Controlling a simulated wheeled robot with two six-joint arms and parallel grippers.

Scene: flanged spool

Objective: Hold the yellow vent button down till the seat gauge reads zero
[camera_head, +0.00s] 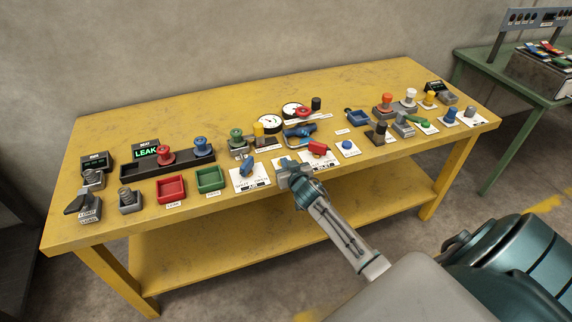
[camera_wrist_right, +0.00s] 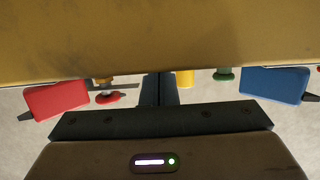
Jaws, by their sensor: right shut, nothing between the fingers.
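A short yellow button (camera_head: 258,129) stands behind the middle of the yellow table, beside a green knob; I cannot tell for certain that it is the vent button. A yellow cylinder also shows in the right wrist view (camera_wrist_right: 185,78), just beside my fingers. My right gripper (camera_head: 284,168) is shut and empty at the table's front edge, apart from the yellow button. My left gripper is out of view.
A display (camera_head: 145,151) reads LEAK. Red (camera_head: 171,189) and green (camera_head: 210,178) trays sit at the front left. Many knobs crowd the table's right.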

